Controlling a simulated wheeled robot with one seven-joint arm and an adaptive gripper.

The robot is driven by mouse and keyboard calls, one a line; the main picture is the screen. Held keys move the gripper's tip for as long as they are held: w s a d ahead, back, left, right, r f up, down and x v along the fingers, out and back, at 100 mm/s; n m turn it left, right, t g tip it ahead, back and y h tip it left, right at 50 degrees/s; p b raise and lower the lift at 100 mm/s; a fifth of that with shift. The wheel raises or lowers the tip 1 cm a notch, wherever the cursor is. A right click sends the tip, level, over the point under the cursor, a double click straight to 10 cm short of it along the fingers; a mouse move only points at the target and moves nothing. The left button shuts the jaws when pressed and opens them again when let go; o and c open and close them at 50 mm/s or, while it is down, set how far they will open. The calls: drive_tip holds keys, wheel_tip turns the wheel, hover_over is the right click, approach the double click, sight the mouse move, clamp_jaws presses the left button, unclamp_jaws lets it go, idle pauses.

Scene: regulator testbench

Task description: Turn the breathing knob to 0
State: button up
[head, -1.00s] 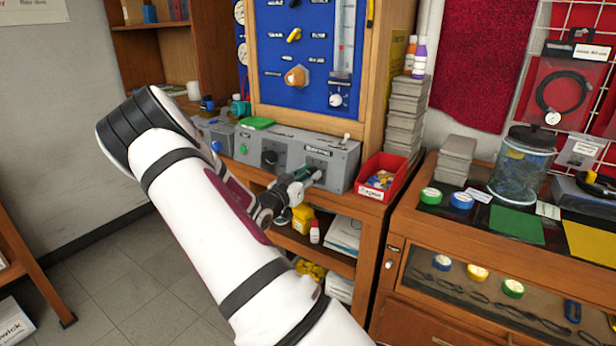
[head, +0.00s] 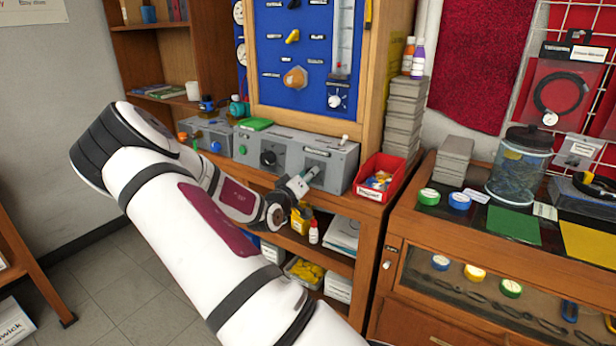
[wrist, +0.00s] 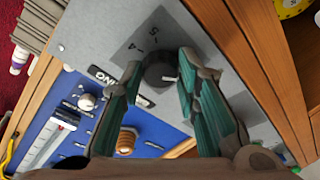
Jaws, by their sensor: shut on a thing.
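The breathing knob (wrist: 159,70) is a dark round knob with a white pointer mark, on the grey panel of the testbench box (head: 340,172). In the wrist view, it sits between the two green-padded fingers of my gripper (wrist: 158,82), which is shut on it. The white mark points to the right in that view. The numbers 5 and 4 show beside it; other dial numbers are hidden or unreadable. In the head view, my gripper (head: 308,175) is at the box's right half and hides the knob.
Another black knob (head: 268,158) is on the box's left half. A red bin (head: 382,178) stands close to the box's right end. A blue board (head: 300,50) with valves and gauges rises behind. A shelf with bottles and yellow items (head: 308,270) lies below.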

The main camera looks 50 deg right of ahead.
idle(0.4)
drive_tip(key=o, duration=1.2)
drive_tip(key=shift+a, duration=0.1)
drive_tip(key=v, duration=1.2)
